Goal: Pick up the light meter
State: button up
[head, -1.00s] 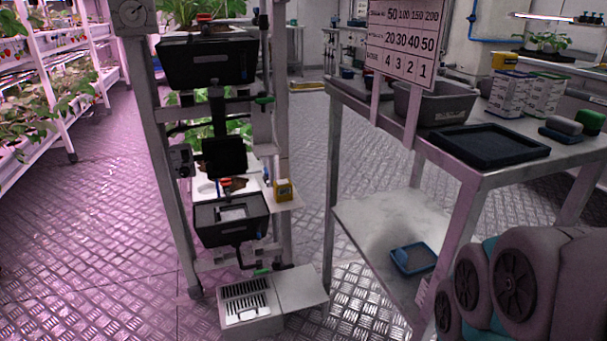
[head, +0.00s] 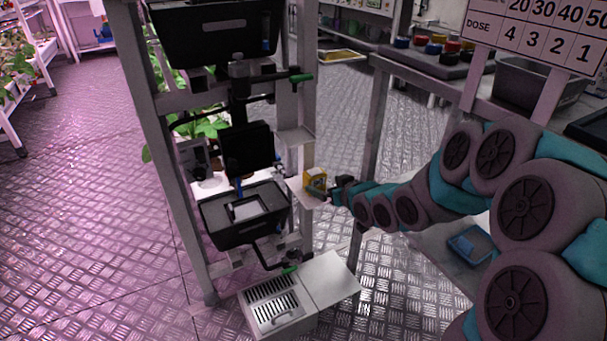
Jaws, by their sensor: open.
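A small yellow device (head: 315,179), which looks like the light meter, stands on a small pale side shelf (head: 302,194) on the right of the rack. My gripper (head: 331,191) is at the right side of this device, at the end of my arm reaching in from the right. The gripper is open and appears small and dark. I cannot tell whether its fingers touch the device or sit around it.
The rack carries black tubs (head: 215,222), with dark pipes and green-handled valves. A white grated box (head: 275,308) stands on the floor below. To the right are a metal bench with a dose sign (head: 535,35) and a blue tray (head: 470,246) on its lower shelf.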

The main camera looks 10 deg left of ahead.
aim_at(310, 173)
jog(key=shift+w+a+y, duration=0.3)
jog(key=shift+w+a, duration=0.25)
jog(key=shift+a, duration=0.15)
jog(key=shift+w+a, duration=0.2)
jog(key=shift+w, duration=0.05)
jog(key=shift+w+r+p+x, duration=0.1)
jog(key=shift+p+x, duration=0.1)
jog(key=shift+x, duration=1.55)
jog(key=shift+w+r+p+x, duration=0.1)
jog(key=shift+p+x, duration=0.1)
jog(key=shift+x, duration=1.55)
jog(key=shift+d+r, duration=0.1)
jog(key=shift+d, duration=0.1)
grip_shut()
jog(key=shift+r, duration=0.15)
